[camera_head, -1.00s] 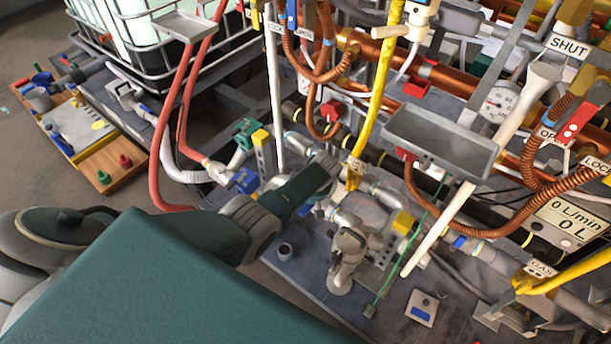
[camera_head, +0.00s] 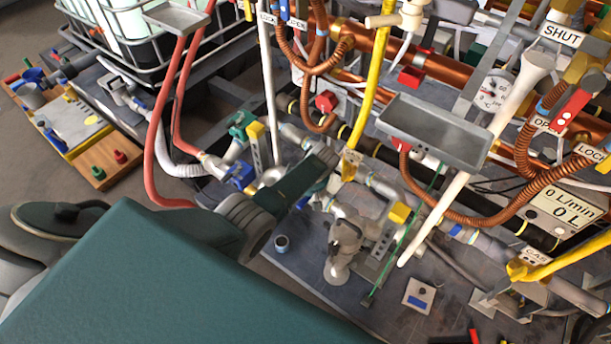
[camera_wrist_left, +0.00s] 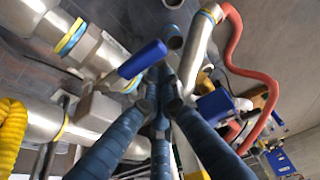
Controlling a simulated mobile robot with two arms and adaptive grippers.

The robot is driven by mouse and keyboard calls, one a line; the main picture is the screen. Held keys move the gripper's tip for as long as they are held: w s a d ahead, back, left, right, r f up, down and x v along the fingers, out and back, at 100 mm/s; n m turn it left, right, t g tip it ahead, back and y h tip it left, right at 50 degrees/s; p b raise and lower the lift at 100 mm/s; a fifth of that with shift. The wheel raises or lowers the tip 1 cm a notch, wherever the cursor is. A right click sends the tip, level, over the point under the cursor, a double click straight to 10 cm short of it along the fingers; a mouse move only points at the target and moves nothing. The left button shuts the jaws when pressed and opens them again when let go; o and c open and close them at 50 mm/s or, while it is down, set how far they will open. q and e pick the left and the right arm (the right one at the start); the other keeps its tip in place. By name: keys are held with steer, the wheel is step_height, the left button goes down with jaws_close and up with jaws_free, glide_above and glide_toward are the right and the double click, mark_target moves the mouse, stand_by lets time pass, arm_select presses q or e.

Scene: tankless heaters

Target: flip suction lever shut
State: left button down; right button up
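In the left wrist view, the three dark blue fingers of my left gripper (camera_wrist_left: 161,92) converge with their tips close together. I see nothing held between them. A blue lever (camera_wrist_left: 143,58) on the metal pipework lies just beyond the fingertips; whether they touch is unclear. A second blue lever (camera_wrist_left: 218,108) is to the right, near the red hose. In the head view, my left arm reaches in from the lower left over the pipes, and its fingers are hidden. A blue handle (camera_head: 242,175) shows left of the wrist. I cannot tell which lever is the suction one. My right gripper is not in view.
A caged tank (camera_head: 150,35) stands behind. Dense copper pipework fills the right side.

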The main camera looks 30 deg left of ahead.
arm_select(q)
steer(key=v, duration=1.1)
